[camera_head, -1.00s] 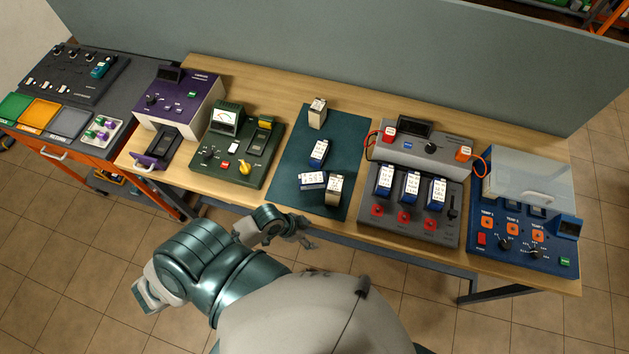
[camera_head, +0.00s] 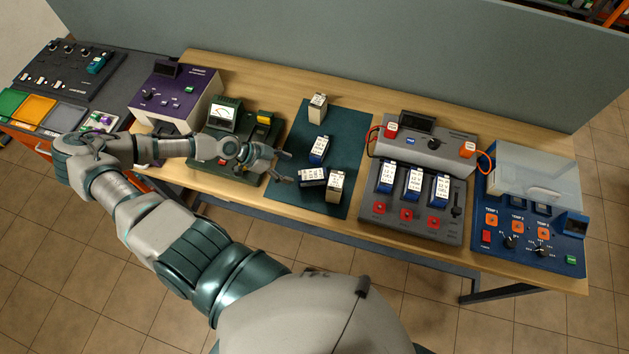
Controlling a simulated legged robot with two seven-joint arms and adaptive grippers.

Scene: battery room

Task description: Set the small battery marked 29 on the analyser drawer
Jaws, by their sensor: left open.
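Several small batteries stand or lie on the dark green mat (camera_head: 290,194): a beige one (camera_head: 317,107) at the back, a blue one with a white label (camera_head: 319,150) in the middle, a blue one lying on its side (camera_head: 312,177), and a beige one (camera_head: 335,186) at the front. Their markings are too small to read, so I cannot tell which is 29. My left gripper (camera_head: 283,167) is open and empty, just left of the lying blue battery. My right gripper is not in view.
A green meter unit (camera_head: 223,116) stands under my left forearm. Right of the mat are a grey charger (camera_head: 432,224) holding three blue batteries and a blue tester (camera_head: 520,245) with a clear cover. A grey partition (camera_head: 350,60) closes off the back.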

